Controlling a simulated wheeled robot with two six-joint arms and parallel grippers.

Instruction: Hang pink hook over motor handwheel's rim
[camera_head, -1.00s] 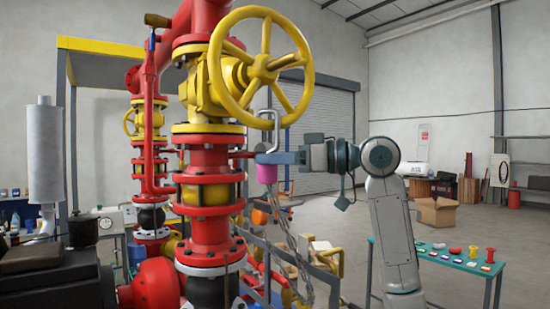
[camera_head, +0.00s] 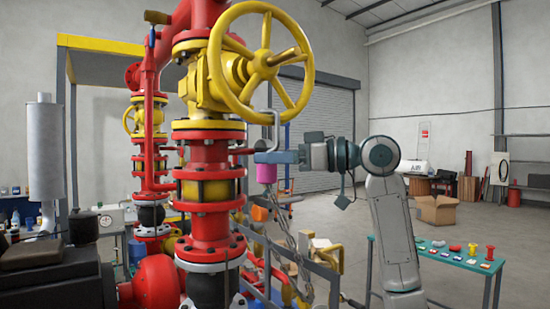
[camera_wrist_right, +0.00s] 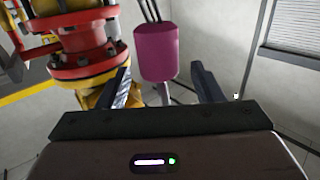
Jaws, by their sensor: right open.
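The pink hook (camera_head: 267,173) has a pink block with a pale metal bend above it, and a chain hangs below. The bend meets the lower rim of the large yellow handwheel (camera_head: 216,62); I cannot tell whether it passes over the rim. My right gripper (camera_head: 262,157) is level with the hook, just above the pink block in the head view. The right wrist view shows its two dark fingers (camera_wrist_right: 162,88) wide apart. The pink block (camera_wrist_right: 157,52) shows beyond and between them, with room on both sides. My left gripper is not in view.
Red and yellow piping (camera_head: 209,190) stands close left of the hook. A smaller yellow handwheel (camera_head: 129,121) is farther back. A teal table (camera_head: 455,257) with small parts stands at the right.

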